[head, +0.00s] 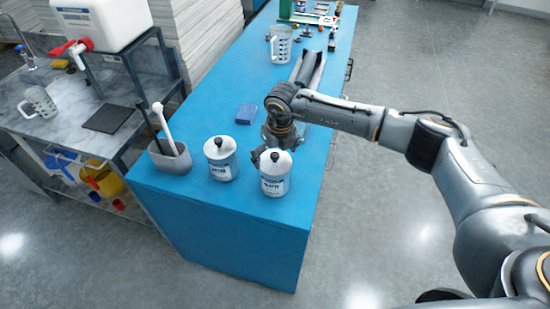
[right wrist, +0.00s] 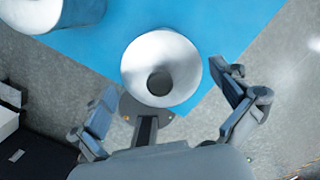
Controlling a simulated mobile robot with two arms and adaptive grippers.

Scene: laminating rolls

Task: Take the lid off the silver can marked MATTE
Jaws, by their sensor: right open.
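The silver can marked MATTE (head: 273,187) stands upright near the front edge of the blue bench. Its pale lid (head: 283,166) is on, with a dark round knob (head: 275,155) on top. My right gripper (head: 266,151) is at the far side of this can, close to the lid. In the right wrist view the lid (right wrist: 160,50) and its knob (right wrist: 160,83) lie between the spread fingers of my right gripper (right wrist: 166,86). The fingers are open and hold nothing; contact with the lid cannot be told. My left gripper is out of view.
A similar silver can (head: 221,170) stands just left of the MATTE can. A grey holder (head: 170,160) with upright tools is farther left. A blue sponge-like block (head: 246,113) lies behind. A clear measuring jug (head: 281,45) stands farther back. The bench front is clear.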

